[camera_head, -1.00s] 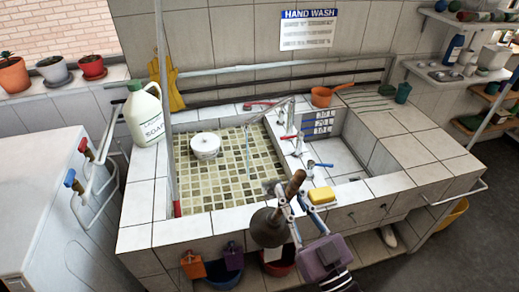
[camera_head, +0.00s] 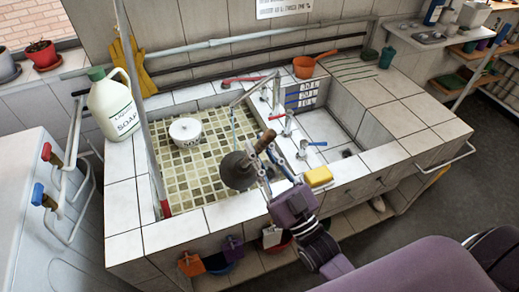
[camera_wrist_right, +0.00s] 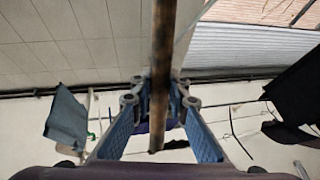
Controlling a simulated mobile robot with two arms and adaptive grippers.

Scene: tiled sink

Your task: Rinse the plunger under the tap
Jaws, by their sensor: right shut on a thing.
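The plunger has a dark brown cup (camera_head: 238,171) and a wooden handle (camera_head: 265,141). My right gripper (camera_head: 268,158) is shut on the handle and holds the plunger tilted, with its cup over the front part of the left, tile-bottomed basin (camera_head: 190,182). The handle also runs between the fingers in the right wrist view (camera_wrist_right: 158,100). The tap (camera_head: 250,88) stands on the divider behind the plunger. A thin bluish stream (camera_head: 233,122) hangs from its spout, behind the cup; the cup appears apart from it. My left gripper is not in view.
A white round tub (camera_head: 186,131) sits in the left basin. A soap bottle (camera_head: 113,106) stands at the left rim. A yellow sponge (camera_head: 319,176) lies on the front ledge, right of my gripper. An orange pan (camera_head: 305,68) is behind. The right counter is largely clear.

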